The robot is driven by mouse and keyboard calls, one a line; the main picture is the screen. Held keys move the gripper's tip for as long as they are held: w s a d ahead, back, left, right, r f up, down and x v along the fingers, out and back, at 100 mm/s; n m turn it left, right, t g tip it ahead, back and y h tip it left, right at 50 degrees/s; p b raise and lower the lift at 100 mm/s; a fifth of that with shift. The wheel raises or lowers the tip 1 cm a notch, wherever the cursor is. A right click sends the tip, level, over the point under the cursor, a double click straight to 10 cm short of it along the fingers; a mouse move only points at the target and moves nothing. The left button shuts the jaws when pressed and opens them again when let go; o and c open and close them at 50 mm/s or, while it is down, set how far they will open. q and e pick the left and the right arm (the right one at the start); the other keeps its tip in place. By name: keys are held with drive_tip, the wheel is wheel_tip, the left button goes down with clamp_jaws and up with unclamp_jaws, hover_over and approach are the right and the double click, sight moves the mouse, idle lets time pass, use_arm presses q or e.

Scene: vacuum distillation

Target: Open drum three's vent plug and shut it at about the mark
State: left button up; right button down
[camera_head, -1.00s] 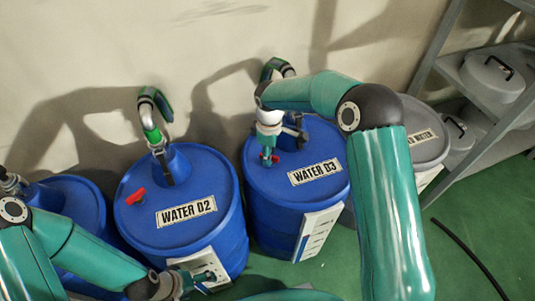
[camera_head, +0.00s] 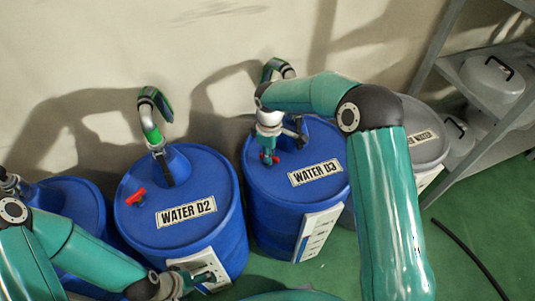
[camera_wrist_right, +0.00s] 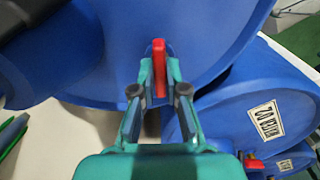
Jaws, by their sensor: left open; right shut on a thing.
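Drum three (camera_head: 262,190) is the blue drum labelled WATER D3, upright right of the WATER D2 drum. My left gripper (camera_head: 203,280) is open and empty in front of the WATER D2 drum's white side panel. A white panel (camera_head: 318,232) is on drum three's front; its marks are too small to read.
The WATER D2 drum (camera_head: 228,190) has its own red plug (camera_head: 137,197) and a hooked pump (camera_head: 151,125). Another blue drum (camera_head: 75,200) stands at the left. A grey drum (camera_head: 425,145) and a shelf (camera_head: 475,75) stand at the right.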

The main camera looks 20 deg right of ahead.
drive_tip(key=m+b, duration=0.1)
drive_tip(key=m, duration=0.4)
drive_tip(key=m+b, duration=0.1)
drive_tip(key=m, duration=0.4)
idle(0.3)
drive_tip(key=shift+m, duration=0.3)
drive_tip(key=c, duration=1.2)
unclamp_jaws()
drive_tip(key=shift+r, duration=0.15)
wheel_tip(320, 180, up, 12)
drive_tip(key=shift+f, duration=0.2)
